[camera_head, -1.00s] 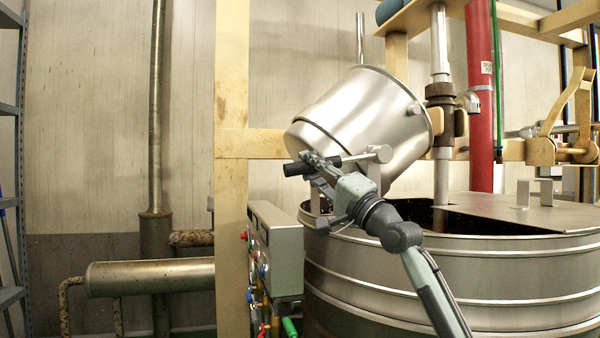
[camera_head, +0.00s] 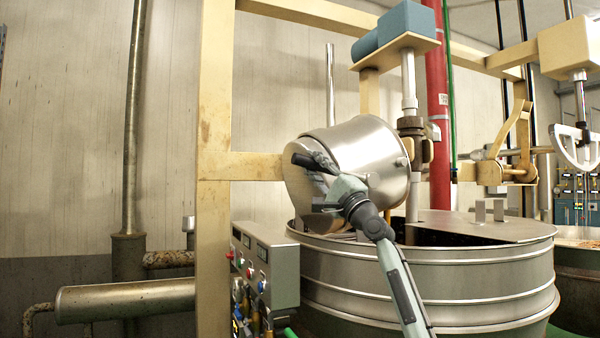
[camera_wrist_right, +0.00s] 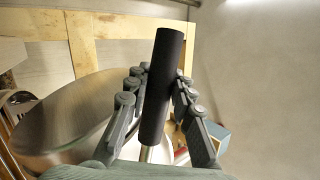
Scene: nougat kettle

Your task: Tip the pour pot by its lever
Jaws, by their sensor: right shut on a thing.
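The silver pour pot (camera_head: 372,143) lies tipped far over above the large kettle (camera_head: 450,285), its rim toward the right and its base toward the left. It also fills the left of the right wrist view (camera_wrist_right: 60,120). My right gripper (camera_head: 323,164) is shut around the black grip of the lever (camera_head: 302,160) on the pot's near side. In the right wrist view the black grip (camera_wrist_right: 165,70) stands between the two fingers (camera_wrist_right: 160,88). The pot's mouth is hidden from me. My left gripper is not in view.
A control box (camera_head: 265,262) with buttons stands left of the kettle, beside a cream frame post (camera_head: 213,130). A partial lid (camera_head: 475,228) with a handle covers part of the kettle. A red pipe (camera_head: 438,100) rises behind. A metal linkage (camera_head: 512,160) is at right.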

